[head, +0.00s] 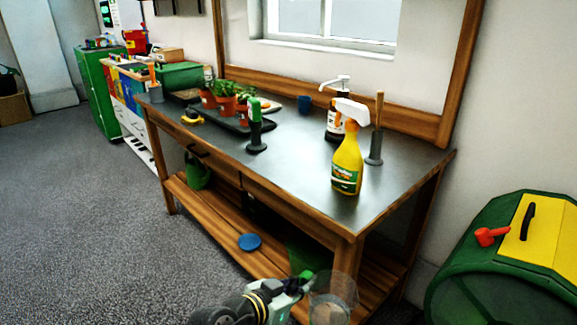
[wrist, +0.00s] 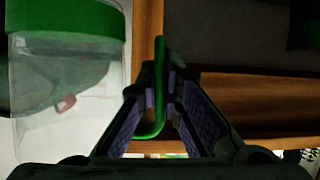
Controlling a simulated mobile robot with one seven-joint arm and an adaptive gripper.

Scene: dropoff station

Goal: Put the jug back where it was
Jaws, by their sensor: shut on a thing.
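The jug is clear with a green rim and a green handle. In the head view the jug (head: 333,298) is at the bottom, in front of the workbench's near right leg. My gripper (head: 303,287) is at the jug's left side. In the wrist view my gripper (wrist: 160,95) is shut on the jug's green handle, with a finger on each side.
The workbench (head: 290,165) has a wooden lower shelf (head: 215,213) with a blue disc (head: 249,242) on it. A yellow spray bottle (head: 347,165), a pump bottle (head: 335,118) and potted plants (head: 225,103) stand on top. A green-and-yellow bin (head: 500,270) is at the right. Open floor lies left.

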